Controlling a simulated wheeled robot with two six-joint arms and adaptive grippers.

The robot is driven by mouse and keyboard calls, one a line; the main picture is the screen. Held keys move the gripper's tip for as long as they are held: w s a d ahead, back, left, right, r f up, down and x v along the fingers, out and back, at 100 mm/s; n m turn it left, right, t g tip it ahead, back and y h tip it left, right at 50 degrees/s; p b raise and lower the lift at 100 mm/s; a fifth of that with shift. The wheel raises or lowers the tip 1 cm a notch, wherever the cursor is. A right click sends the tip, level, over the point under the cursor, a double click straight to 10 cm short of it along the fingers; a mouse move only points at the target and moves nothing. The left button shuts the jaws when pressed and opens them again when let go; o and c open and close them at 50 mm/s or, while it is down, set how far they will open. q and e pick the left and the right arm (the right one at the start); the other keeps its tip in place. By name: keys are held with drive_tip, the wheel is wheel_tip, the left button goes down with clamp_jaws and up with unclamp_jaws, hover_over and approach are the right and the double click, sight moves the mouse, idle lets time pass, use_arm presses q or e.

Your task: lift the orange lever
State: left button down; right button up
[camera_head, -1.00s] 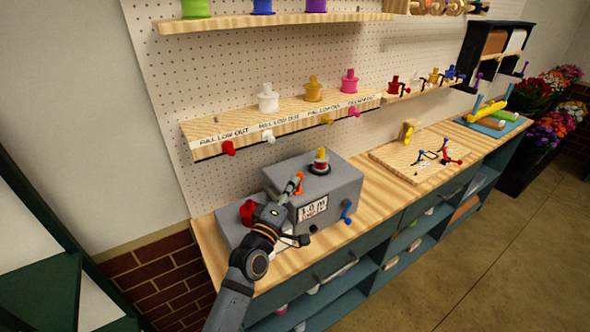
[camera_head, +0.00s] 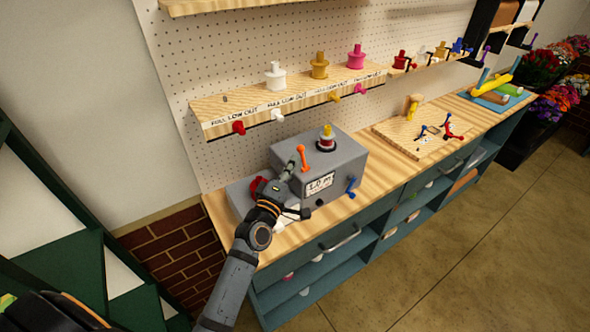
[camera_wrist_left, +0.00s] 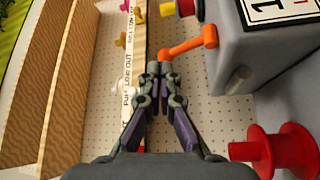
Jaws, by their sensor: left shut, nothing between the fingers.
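The orange lever (camera_head: 302,158) is on the left side of the grey box (camera_head: 340,165), near its top edge, and points upward in the head view. In the left wrist view the orange lever (camera_wrist_left: 188,47) runs from a round hub on the box to an end near my fingertips. My left gripper (camera_head: 289,170) is shut and empty just left of and below the lever. In the left wrist view its fingertips (camera_wrist_left: 158,70) are together, close to the lever's free end; I cannot tell if they touch it. My right gripper is out of view.
A red spool (camera_wrist_left: 280,150) sits beside the box, partly behind my arm in the head view. A shelf (camera_head: 300,100) with spools and pegs hangs behind.

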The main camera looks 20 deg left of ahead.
use_arm(q)
drive_tip(key=s+r+b, duration=0.1)
drive_tip(key=s+b, duration=0.1)
drive_tip(key=s, duration=0.9)
drive_tip(key=s+d+f+m+g+h, duration=0.1)
drive_tip(key=s+f+m+g, duration=0.2)
drive_tip(key=f+m+g, duration=0.3)
drive_tip(key=s+d+f+m+g+h, duration=0.1)
drive_tip(key=s+f+m+g, duration=0.2)
drive_tip(key=f+m, duration=0.35)
drive_tip(key=s+a+f+m+g+y, duration=0.2)
drive_tip(key=s+a+f+g, duration=0.15)
drive_tip(key=s, duration=0.25)
drive_tip(key=s+a+f+m+g+y, duration=0.1)
drive_tip(key=s+a+f+g+y, duration=0.1)
drive_tip(key=s+a+f+g, duration=0.25)
drive_tip(key=s+a+f, duration=0.1)
drive_tip(key=s+f, duration=0.1)
drive_tip(key=f, duration=1.2)
drive_tip(key=s+f, duration=0.3)
drive_tip(key=f, duration=1.2)
drive_tip(key=s+a+f+g+b, duration=0.1)
drive_tip(key=s+f, duration=1.3)
drive_tip(key=s, duration=0.3)
drive_tip(key=shift+f, duration=0.3)
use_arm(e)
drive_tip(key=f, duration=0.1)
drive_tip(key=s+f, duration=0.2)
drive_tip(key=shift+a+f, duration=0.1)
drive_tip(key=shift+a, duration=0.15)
